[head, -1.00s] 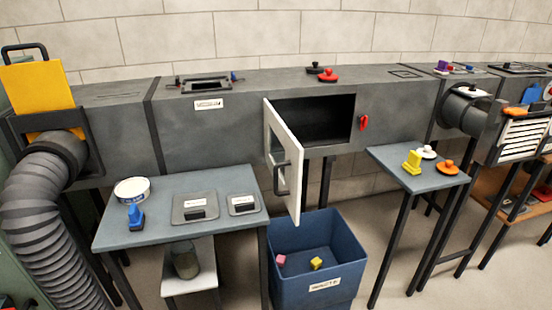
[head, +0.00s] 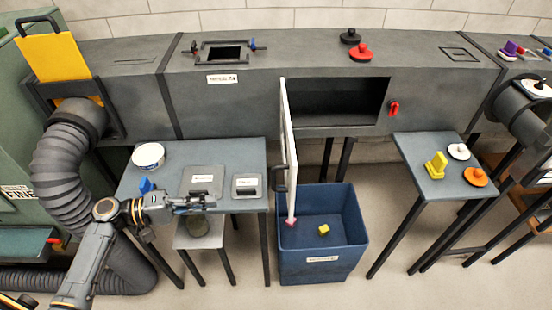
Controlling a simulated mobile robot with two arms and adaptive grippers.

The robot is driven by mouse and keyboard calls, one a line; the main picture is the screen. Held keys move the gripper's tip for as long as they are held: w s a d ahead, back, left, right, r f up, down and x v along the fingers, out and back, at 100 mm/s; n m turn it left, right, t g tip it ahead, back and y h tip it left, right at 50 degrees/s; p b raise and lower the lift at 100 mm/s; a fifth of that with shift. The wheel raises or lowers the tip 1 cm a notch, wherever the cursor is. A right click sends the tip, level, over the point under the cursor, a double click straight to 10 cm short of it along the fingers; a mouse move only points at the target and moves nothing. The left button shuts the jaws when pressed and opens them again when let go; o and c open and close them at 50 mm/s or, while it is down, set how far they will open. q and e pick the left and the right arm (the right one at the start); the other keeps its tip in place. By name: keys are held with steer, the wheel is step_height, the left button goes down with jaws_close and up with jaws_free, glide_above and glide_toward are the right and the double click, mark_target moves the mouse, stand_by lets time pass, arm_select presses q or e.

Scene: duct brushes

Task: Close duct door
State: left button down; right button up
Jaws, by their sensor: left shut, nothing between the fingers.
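The white duct door (head: 289,150) stands open, hinged at the left side of the dark rectangular opening (head: 335,103) in the grey duct. I see it almost edge-on, jutting out over the blue bin. Its dark handle (head: 279,179) is on the left-facing side. A red latch (head: 394,108) sits on the duct right of the opening. My left gripper (head: 207,199) is shut and empty, over the front of the left table, left of the door and apart from it. My right gripper is out of view.
The left table (head: 225,152) holds a white tub (head: 148,156) and two grey plates. The blue bin (head: 322,255) with a pink and a yellow block stands below the door. A small table (head: 410,150) with brushes and knobs is at right.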

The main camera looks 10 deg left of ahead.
arm_select(q)
steer(key=w+d+r+p, duration=0.1)
steer(key=w+d+p, duration=0.1)
steer(key=d, duration=0.4)
steer(key=w+d+r+p, duration=0.1)
steer(key=w+d, duration=0.4)
steer(key=shift+d+r+t+h+p, duration=0.15)
steer(key=shift+d+t+h+p, duration=0.15)
steer(key=shift+d+p, duration=0.05)
steer(key=shift+w, duration=0.1)
